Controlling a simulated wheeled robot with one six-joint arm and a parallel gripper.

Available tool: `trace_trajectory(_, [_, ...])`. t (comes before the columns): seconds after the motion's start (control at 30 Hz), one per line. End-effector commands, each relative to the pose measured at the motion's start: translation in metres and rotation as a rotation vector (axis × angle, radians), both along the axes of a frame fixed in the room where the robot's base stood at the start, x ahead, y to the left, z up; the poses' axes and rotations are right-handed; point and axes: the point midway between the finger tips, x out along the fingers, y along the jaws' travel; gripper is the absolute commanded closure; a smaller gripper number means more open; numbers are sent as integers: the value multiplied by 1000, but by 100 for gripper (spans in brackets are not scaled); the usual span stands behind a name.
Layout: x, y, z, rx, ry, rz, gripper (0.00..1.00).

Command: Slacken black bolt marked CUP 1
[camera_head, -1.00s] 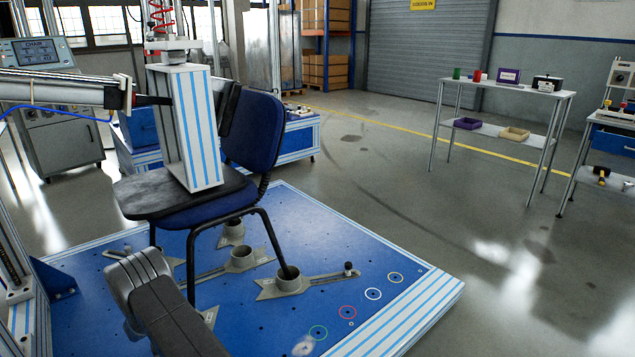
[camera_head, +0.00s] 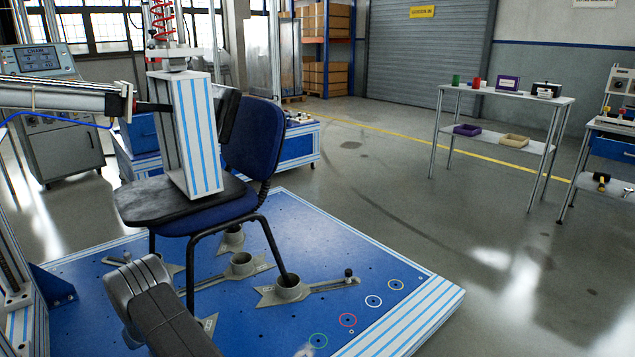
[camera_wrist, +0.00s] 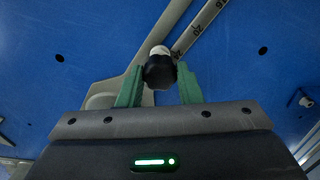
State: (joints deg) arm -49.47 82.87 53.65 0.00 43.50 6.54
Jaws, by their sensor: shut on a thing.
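In the wrist view, a black bolt (camera_wrist: 159,74) with a knobbed head sits between the green fingers of my gripper (camera_wrist: 160,82). The gripper is shut on it. The bolt is by a grey slotted arm with a number scale (camera_wrist: 199,28), near a pale grey cup (camera_wrist: 103,96). No CUP 1 marking is readable. In the head view my arm hides the gripper and this bolt. Another black bolt (camera_head: 348,273) stands on the right-hand slotted arm, beyond the cup (camera_head: 288,288) that holds a chair leg.
The blue chair (camera_head: 253,145) stands on the blue base plate (camera_head: 300,225), with a striped block (camera_head: 195,135) on its seat. More cups, such as the middle cup (camera_head: 242,264), are close to its legs. Open floor lies right of the plate, before the shelf table (camera_head: 505,93).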

Motion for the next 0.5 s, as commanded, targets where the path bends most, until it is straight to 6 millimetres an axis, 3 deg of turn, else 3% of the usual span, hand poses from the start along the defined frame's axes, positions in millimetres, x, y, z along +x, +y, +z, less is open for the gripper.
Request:
trace_trajectory(0.27, [0, 0, 0, 0, 0, 17, 75])
trace_trajectory(0.5, [0, 0, 0, 0, 0, 131, 75])
